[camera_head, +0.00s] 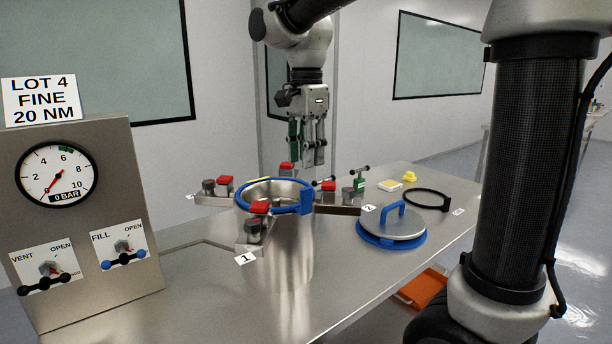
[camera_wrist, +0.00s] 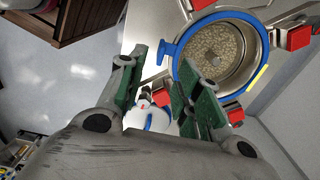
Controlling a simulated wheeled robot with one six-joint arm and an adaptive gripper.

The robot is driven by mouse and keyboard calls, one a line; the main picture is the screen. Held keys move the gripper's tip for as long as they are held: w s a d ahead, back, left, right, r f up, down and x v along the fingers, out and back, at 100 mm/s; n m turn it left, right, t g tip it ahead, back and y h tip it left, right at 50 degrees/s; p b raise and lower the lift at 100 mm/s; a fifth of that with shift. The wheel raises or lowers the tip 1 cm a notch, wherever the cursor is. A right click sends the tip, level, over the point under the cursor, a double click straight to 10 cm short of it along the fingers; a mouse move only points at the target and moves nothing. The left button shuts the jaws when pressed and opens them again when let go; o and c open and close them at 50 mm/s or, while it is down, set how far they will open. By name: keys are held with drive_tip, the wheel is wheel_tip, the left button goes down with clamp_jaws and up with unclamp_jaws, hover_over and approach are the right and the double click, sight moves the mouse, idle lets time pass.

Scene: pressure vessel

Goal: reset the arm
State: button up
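My gripper (camera_head: 309,150) hangs pointing down above the far side of the steel table, beyond the pressure vessel. In the wrist view its two green-padded fingers (camera_wrist: 160,95) stand apart, with nothing between the pads. The vessel (camera_head: 275,192) is open, with a blue ring on its rim; the wrist view shows grainy contents inside the vessel (camera_wrist: 218,55). Its lid (camera_head: 392,224), a steel disc with a blue edge and blue handle, lies on the table to the right of the vessel.
Clamps with red blocks (camera_head: 258,208) surround the vessel. A black ring (camera_head: 428,199), a yellow item (camera_head: 409,176) and a small green-bodied part (camera_head: 360,182) are at the right. A gauge panel (camera_head: 85,210) reading about 0 bar stands left. An orange tray (camera_head: 422,288) is below the table.

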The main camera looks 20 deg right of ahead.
drive_tip(key=shift+w+a+r+n, duration=0.1)
drive_tip(key=shift+w+r+n, duration=0.15)
drive_tip(key=shift+r+n, duration=0.75)
drive_tip(key=s+d+f+n+t, duration=0.2)
drive_tip(key=s+d+f+n, duration=0.2)
drive_tip(key=s, duration=0.5)
drive_tip(key=s+d+f+n+t, duration=0.2)
drive_tip(key=s+d+f+n, duration=0.2)
drive_tip(key=s+d+n, duration=0.4)
drive_tip(key=s+d, duration=0.2)
drive_tip(key=d, duration=0.1)
drive_tip(key=shift+s+f, duration=0.25)
drive_tip(key=shift+f, duration=0.15)
